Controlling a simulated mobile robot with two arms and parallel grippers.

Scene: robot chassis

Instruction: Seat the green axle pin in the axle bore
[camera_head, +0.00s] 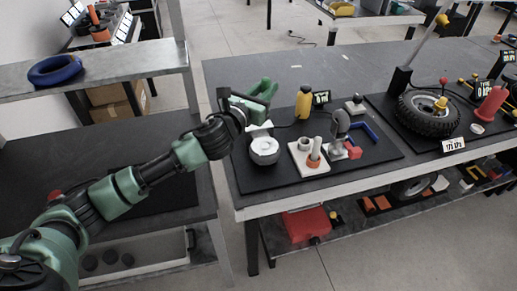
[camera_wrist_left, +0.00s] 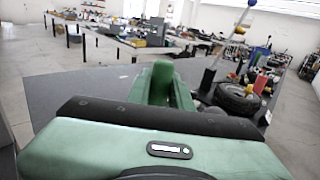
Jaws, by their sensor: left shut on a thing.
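My left gripper (camera_head: 268,91) is green and reaches over the left part of the black work mat. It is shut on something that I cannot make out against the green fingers. In the left wrist view the green fingers (camera_wrist_left: 162,85) show beyond the green gripper body. I cannot pick out the green axle pin separately. A white round part (camera_head: 264,150) with a recessed top sits on the mat below and in front of the gripper. I cannot tell whether its recess is the axle bore. My right gripper is not in view.
A grey tool with a red part (camera_head: 354,152), a blue bracket (camera_head: 371,131) and a tire (camera_head: 428,115) are farther right.

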